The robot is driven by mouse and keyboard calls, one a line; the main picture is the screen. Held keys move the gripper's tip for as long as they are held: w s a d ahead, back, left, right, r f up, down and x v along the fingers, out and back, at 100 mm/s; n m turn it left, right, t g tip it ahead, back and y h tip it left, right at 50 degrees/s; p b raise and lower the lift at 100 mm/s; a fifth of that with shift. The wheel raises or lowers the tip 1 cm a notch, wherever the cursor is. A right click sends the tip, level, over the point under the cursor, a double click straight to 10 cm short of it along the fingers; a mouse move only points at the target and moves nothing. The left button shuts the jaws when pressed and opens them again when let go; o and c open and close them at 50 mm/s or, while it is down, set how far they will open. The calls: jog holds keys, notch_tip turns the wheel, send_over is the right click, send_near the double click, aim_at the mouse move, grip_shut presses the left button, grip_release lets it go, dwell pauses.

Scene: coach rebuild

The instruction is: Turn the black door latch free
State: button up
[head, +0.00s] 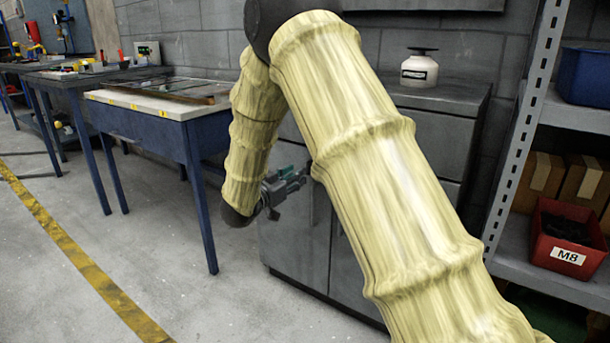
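A grey metal cabinet (292,247) with doors stands against the wall, largely covered by my arm. My gripper (298,181) is small in the view, at the upper part of the cabinet's front, pointing right toward the doors. Its fingertips end beside my forearm's edge, and I cannot tell whether they touch anything. The black door latch cannot be made out clearly; it may be hidden behind my gripper or arm. The gap between the fingers is too small to judge.
At right, a metal shelf (520,258) holds a red M8 bin (567,238) and cardboard boxes (548,174). A blue-legged workbench (168,132) stands left. The floor (150,235) in front is clear.

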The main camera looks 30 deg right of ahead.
jog(key=b+x, duration=0.2)
jog(key=x, duration=0.4)
jog(key=shift+d, duration=0.15)
grip_shut()
